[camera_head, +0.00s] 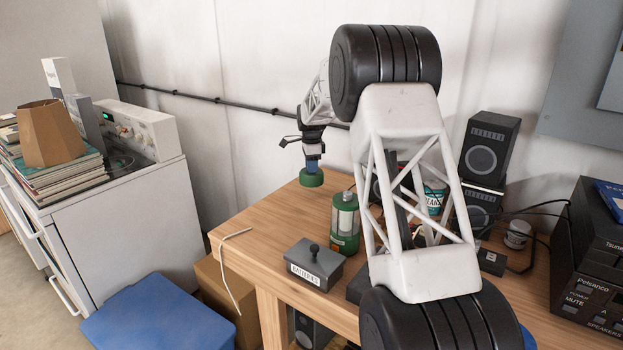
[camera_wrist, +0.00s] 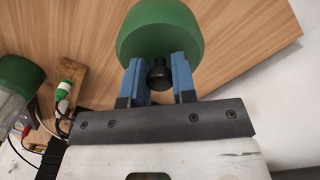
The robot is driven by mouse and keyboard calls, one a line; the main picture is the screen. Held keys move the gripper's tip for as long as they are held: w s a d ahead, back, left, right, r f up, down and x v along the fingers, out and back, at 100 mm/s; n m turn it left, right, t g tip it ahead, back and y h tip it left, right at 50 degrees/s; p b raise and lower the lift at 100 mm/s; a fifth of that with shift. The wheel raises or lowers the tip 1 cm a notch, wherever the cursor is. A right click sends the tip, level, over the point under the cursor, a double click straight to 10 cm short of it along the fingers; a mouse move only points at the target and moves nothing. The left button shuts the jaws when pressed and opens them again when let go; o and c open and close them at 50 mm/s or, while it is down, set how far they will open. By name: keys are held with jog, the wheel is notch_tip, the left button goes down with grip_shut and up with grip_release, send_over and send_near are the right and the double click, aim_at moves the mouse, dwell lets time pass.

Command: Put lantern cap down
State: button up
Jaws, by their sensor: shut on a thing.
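The lantern cap is green with a black knob; it shows in the head view (camera_head: 312,178) over the table's back left part and in the wrist view (camera_wrist: 160,28). My gripper (camera_head: 312,165) points down and is shut on the cap's black knob, which sits between the blue fingers in the wrist view (camera_wrist: 158,76). Whether the cap touches the table or hangs just above it, I cannot tell. The green lantern body (camera_head: 344,223) stands upright on the table, to the right of and nearer than the cap.
The wooden table (camera_head: 262,236) is bare around the cap. A grey battery box (camera_head: 313,265) with a black knob sits in front of the lantern. Black speakers (camera_head: 487,148) stand at the back right. A white cable (camera_head: 226,262) hangs over the left edge.

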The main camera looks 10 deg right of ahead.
jog(key=shift+f, duration=0.1)
jog(key=shift+f, duration=2.4)
jog(key=shift+f, duration=0.1)
jog(key=o, duration=0.9)
jog(key=shift+o, duration=0.2)
notch_tip(320, 180, up, 12)
jog(key=shift+r, duration=0.1)
jog(key=shift+s+r, duration=0.1)
